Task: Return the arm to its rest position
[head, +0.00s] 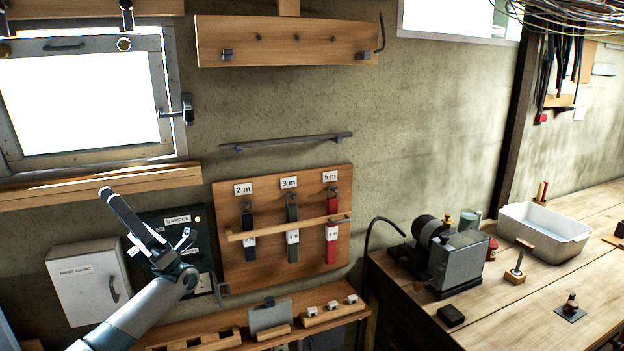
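My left arm comes in from the bottom left. My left gripper (150,228) is raised in front of the wall, between the grey cabinet and the tape board. A long dark piece with a pale edge slants up and left from it, and small white parts show beside it. I cannot tell whether its fingers are open or shut, or whether it holds anything. It overlaps a dark panel (152,216) labelled "GARDEN" in the picture. My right gripper is out of view.
A grey cabinet (88,284) hangs left of my arm. A wooden board (282,262) with labelled holders is to the right. A narrow shelf (222,325) lies below. The workbench (500,320) carries a grey machine (458,264) and a white basin (543,232). A window (80,105) is upper left.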

